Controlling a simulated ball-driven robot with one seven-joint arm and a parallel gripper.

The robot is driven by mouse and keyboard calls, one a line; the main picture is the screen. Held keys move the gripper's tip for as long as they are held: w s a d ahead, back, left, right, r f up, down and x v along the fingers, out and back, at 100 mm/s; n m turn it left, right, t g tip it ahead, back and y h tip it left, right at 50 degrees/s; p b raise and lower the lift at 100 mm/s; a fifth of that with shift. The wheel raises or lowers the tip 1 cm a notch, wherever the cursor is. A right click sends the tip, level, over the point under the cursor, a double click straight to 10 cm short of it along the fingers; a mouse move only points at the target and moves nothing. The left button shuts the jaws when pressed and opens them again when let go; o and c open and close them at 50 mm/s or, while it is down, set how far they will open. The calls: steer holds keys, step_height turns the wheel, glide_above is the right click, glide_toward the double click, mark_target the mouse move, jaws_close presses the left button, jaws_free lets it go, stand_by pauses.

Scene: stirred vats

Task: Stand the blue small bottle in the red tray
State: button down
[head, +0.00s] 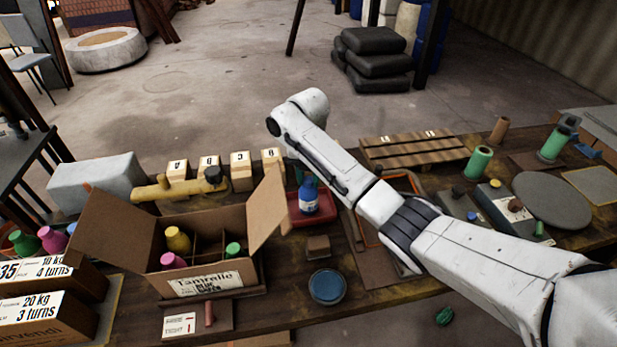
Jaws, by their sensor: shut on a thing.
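The blue small bottle (309,199), with a white label, is upright at the red tray (327,219), in the middle of the head view. Whether its base rests on the tray floor or hangs just above it cannot be told. My arm's forearm crosses just above and to the right of the bottle and covers the tray's back right part. My gripper is hidden behind this arm, so its fingers and its hold cannot be seen. A teal-green thing shows partly behind the bottle, left of the forearm.
An open cardboard box (257,270) with several coloured bottles stands left of the tray, one flap close to it. A small brown block (318,246) and a blue round dish (328,287) lie in front.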

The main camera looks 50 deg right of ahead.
steer(key=shift+f, duration=0.35)
steer(key=c, duration=0.8)
jaws_free()
step_height(320, 180, up, 12)
steer(key=p, duration=0.3)
